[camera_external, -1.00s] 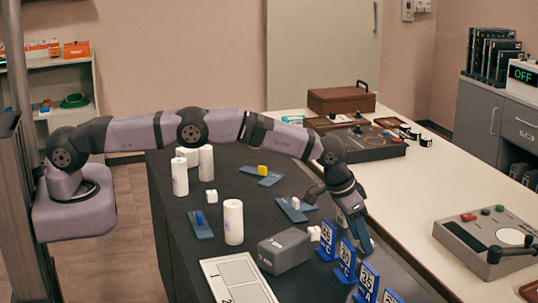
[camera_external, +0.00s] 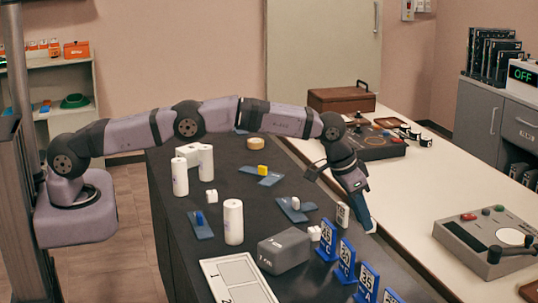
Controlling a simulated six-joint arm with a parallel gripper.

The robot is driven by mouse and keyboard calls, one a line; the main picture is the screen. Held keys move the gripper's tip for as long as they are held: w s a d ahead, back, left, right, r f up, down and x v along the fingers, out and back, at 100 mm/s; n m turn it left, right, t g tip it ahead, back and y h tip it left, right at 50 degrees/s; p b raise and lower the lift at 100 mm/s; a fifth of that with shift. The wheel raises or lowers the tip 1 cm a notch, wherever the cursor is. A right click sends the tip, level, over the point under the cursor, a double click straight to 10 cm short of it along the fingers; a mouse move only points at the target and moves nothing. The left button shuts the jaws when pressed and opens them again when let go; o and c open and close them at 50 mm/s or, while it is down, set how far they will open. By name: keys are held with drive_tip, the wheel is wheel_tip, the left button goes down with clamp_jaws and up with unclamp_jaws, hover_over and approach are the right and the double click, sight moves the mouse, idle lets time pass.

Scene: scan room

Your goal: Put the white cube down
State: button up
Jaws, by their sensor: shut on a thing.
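My gripper (camera_external: 357,213) is at the right edge of the dark table, pointing down, close behind the row of blue number signs. A small whitish block with a dark mark, the white cube (camera_external: 342,214), shows right at its fingers. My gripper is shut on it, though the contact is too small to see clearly.
Blue number signs (camera_external: 346,262) stand in a row just in front of my gripper. A grey block (camera_external: 284,250), a numbered white board (camera_external: 238,279) and white cylinders (camera_external: 233,222) stand to the left. A pale counter (camera_external: 420,205) runs along the right.

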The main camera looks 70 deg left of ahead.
wheel_tip(320, 180, up, 4)
drive_tip(key=shift+r, duration=0.2)
drive_tip(key=shift+a, duration=0.1)
drive_tip(key=s+a+n+g+y, duration=0.1)
drive_tip(key=s+a+n+y, duration=0.25)
drive_tip(key=a+n, duration=1.1)
drive_tip(key=s+a+n+g+y, duration=0.1)
drive_tip(key=s+a+n+g, duration=0.1)
drive_tip(key=s+a, duration=0.75)
drive_tip(key=s+a+n+g, duration=0.25)
drive_tip(key=s+a, duration=0.25)
drive_tip(key=a, duration=0.9)
drive_tip(key=shift+t, duration=0.45)
drive_tip(key=shift+d+f+p, duration=0.2)
drive_tip(key=shift+f+p, duration=1.35)
drive_tip(key=shift+f, duration=3.35)
